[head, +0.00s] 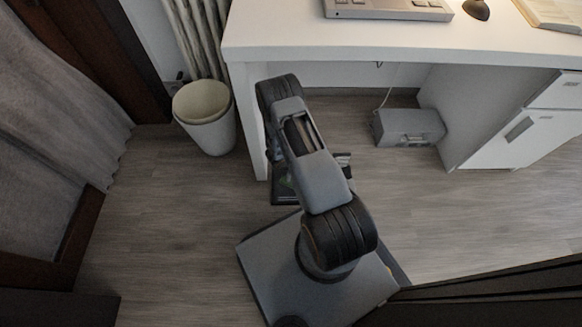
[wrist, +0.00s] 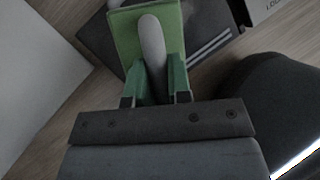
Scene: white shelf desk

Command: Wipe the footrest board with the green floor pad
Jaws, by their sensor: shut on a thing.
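The green floor pad (wrist: 118,32) is a square pad with a rounded grey handle (wrist: 152,42), seen in the wrist view. My gripper (wrist: 154,68) is shut on this handle, one green finger on each side. The footrest board (wrist: 212,46) is a dark panel with light stripes behind the pad. The pad overlaps the board in this view; I cannot tell whether they touch. In the head view the board (head: 285,200) shows on the floor near the desk's left leg, partly hidden by my arm. My gripper is mostly hidden there.
The white desk (head: 300,45) stands above, its left panel close to my arm. A white bin (head: 208,125) is at left. A grey box (head: 408,128) sits under the desk beside the white cabinet (head: 530,130).

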